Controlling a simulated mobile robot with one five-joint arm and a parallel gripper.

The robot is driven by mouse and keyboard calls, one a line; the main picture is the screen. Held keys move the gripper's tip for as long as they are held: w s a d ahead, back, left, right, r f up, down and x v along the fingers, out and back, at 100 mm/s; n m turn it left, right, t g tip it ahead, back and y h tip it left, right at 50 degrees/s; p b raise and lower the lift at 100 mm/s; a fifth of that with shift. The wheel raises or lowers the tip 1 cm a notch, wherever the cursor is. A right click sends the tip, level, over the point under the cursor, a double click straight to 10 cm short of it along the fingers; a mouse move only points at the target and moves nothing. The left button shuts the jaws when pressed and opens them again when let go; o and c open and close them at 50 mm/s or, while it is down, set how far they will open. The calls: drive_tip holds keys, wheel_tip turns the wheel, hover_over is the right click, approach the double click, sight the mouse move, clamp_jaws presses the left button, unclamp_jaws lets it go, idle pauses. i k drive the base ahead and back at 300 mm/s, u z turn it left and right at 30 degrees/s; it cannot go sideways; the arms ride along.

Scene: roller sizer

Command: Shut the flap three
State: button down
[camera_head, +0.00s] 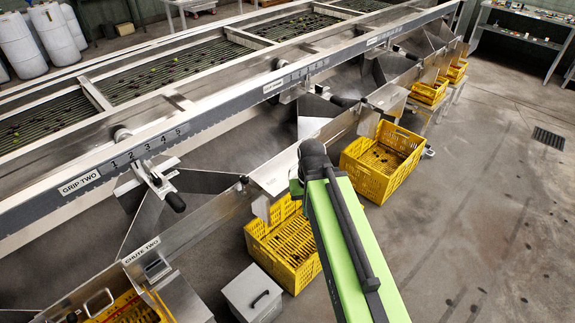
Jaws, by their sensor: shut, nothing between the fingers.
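No label reading three can be made out on the chutes, so I cannot tell for sure which flap is flap three. Whether the arm touches the plate cannot be told.
More yellow crates (361,178) stand rightward. A grey box (252,294) is on the floor. The floor at right is clear.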

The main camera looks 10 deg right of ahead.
sight(274, 177)
drive_tip(key=u, duration=0.05)
drive_tip(key=i, duration=0.5)
drive_tip(key=u, duration=1.6)
drive_tip(key=k, duration=1.15)
drive_tip(key=z, duration=0.25)
drive_tip(key=i, duration=1)
drive_tip(key=z, duration=0.05)
